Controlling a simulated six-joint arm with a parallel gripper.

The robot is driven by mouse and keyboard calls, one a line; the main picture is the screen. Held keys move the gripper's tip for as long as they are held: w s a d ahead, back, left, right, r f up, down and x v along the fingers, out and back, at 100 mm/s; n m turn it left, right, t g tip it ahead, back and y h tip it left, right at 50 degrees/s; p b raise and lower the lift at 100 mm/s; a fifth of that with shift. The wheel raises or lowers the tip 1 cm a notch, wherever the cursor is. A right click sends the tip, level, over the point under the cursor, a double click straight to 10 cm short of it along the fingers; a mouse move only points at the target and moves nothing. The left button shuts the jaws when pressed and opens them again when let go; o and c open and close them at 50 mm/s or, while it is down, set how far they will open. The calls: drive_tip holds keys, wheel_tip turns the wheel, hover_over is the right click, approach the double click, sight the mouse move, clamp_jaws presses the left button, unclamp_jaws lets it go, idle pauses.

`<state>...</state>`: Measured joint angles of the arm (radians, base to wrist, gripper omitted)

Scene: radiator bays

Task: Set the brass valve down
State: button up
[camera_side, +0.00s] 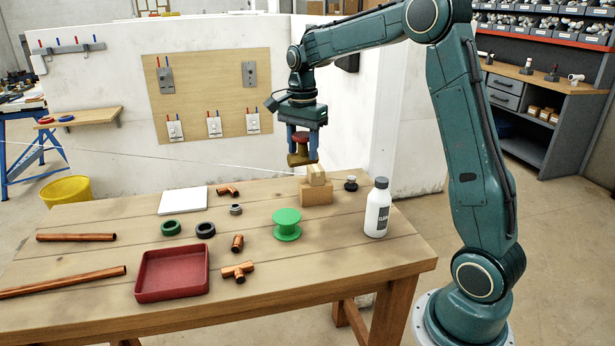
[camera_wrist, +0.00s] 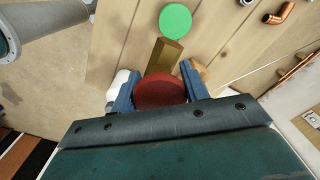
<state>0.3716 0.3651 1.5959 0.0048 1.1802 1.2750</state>
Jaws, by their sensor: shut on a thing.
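The brass valve (camera_side: 300,159) has a brass body and a round red handwheel. My gripper (camera_side: 302,148) is shut on it, with the blue fingers on either side of the red wheel. It holds the valve in the air above the back right part of the table, just up and left of a small stack of wooden blocks (camera_side: 316,190). In the wrist view the red wheel sits between the fingers, and the brass body of the valve (camera_wrist: 164,56) points away from the gripper. The underside of the valve is hidden there.
A green spool (camera_side: 287,224), a white bottle (camera_side: 377,212) and a small dark fitting (camera_side: 351,184) stand nearby on the wooden table (camera_side: 330,265). A red tray (camera_side: 172,290), copper pipes (camera_side: 62,282), rings and a white plate (camera_side: 183,201) lie further left. The front right is clear.

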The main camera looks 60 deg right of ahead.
drive_tip(key=w+a, duration=0.3)
drive_tip(key=w, duration=0.5)
drive_tip(key=w+a+f+m, duration=0.1)
drive_tip(key=w+a, duration=0.3)
drive_tip(key=w, duration=0.5)
drive_tip(key=shift+f, duration=0.15)
drive_tip(key=shift+a, duration=0.1)
wheel_tip(320, 180, down, 16)
drive_tip(key=shift+r, duration=0.15)
drive_tip(key=shift+f, duration=2.15)
drive_tip(key=shift+f, duration=0.15)
